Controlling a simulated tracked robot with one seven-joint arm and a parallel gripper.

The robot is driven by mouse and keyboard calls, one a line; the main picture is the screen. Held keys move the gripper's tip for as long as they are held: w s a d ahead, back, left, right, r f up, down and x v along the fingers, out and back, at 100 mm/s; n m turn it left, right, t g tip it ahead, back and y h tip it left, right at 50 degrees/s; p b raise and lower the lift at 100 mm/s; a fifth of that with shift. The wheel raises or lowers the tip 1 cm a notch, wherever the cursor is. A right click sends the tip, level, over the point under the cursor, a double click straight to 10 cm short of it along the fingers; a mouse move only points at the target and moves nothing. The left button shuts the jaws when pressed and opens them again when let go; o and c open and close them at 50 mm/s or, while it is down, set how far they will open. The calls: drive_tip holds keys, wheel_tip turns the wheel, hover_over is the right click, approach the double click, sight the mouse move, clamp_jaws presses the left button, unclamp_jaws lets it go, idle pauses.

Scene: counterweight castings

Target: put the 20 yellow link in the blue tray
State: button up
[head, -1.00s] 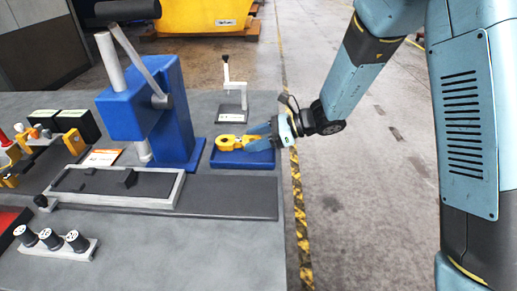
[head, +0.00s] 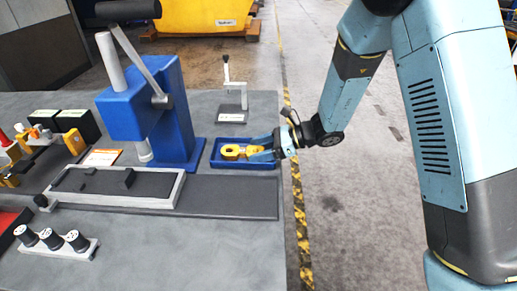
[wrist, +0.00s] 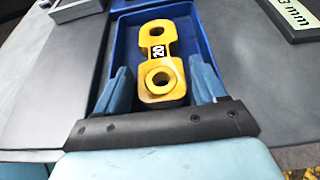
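The yellow link (wrist: 161,55), marked 20, lies flat inside the blue tray (wrist: 118,48). In the head view the link (head: 232,151) shows within the walls of the tray (head: 226,165) at the table's right side. My gripper (head: 262,150) reaches into the tray from the right. In the wrist view its blue fingers (wrist: 161,70) stand on either side of the link's near ring, with a narrow gap at each side, so it looks open. The near end of the tray is hidden behind my gripper.
A blue lever press (head: 150,110) stands left of the tray. A small grey stand (head: 232,105) is behind it. A dark mat (head: 235,196) and a fixture (head: 120,187) lie in front. The table's right edge is close by.

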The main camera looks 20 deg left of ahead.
drive_tip(key=shift+d, duration=0.1)
drive_tip(key=v, duration=1.2)
drive_tip(key=s+d+r+n+t+h, duration=0.3)
drive_tip(key=s+d+r, duration=0.3)
drive_tip(key=d, duration=0.5)
drive_tip(key=s+d+r+n+t+h, duration=0.3)
drive_tip(key=s+d+r+n+h, duration=0.2)
drive_tip(key=d, duration=0.6)
drive_tip(key=s+d+r+n+t+h, duration=0.3)
drive_tip(key=s+d+r+n+h, duration=0.2)
drive_tip(key=d+r, duration=0.4)
drive_tip(key=s+d+n, duration=0.1)
drive_tip(key=s+d, duration=0.1)
drive_tip(key=d, duration=0.1)
drive_tip(key=shift+t, duration=0.4)
drive_tip(key=shift+w, duration=0.1)
